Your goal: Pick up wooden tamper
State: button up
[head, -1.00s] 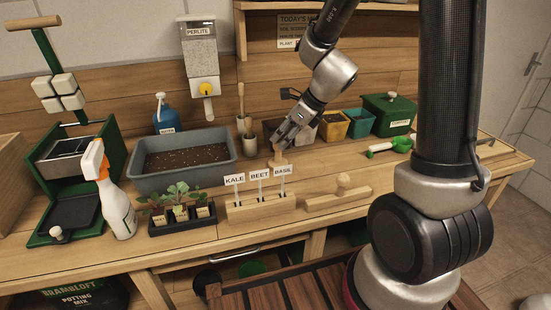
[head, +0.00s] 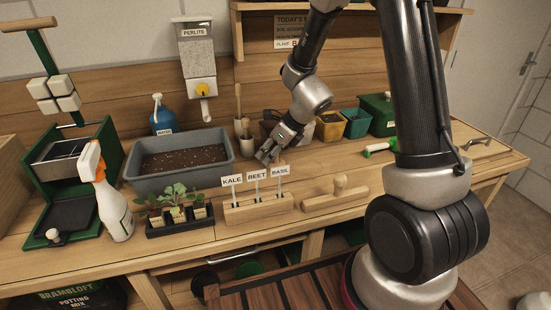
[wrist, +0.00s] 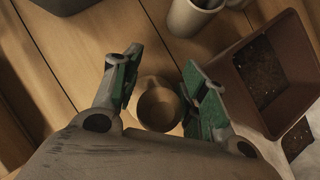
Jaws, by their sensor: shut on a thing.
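My gripper (head: 267,157) is low over the bench, behind the name-tag block and right of the soil tray. In the wrist view its green-padded fingers (wrist: 163,92) are on both sides of a round tan wooden piece (wrist: 158,108), seen from above. It looks like the wooden tamper, and the fingers are shut on it. In the head view this piece is mostly hidden by the gripper, so I cannot tell whether it touches the bench. A flat wooden board with an upright knob (head: 340,185) lies apart on the bench, to the right.
The block with KALE, BEET and BASIL tags (head: 257,209) stands just in front of the gripper. A grey soil tray (head: 135,170) is to the left. A cup with tools (head: 243,129) and soil pots (head: 329,128) stand behind.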

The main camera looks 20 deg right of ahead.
grip_shut()
notch_tip(320, 180, up, 10)
dwell(0.5)
jog(key=c, duration=0.6)
grip_release()
jog(key=shift+c, duration=0.9)
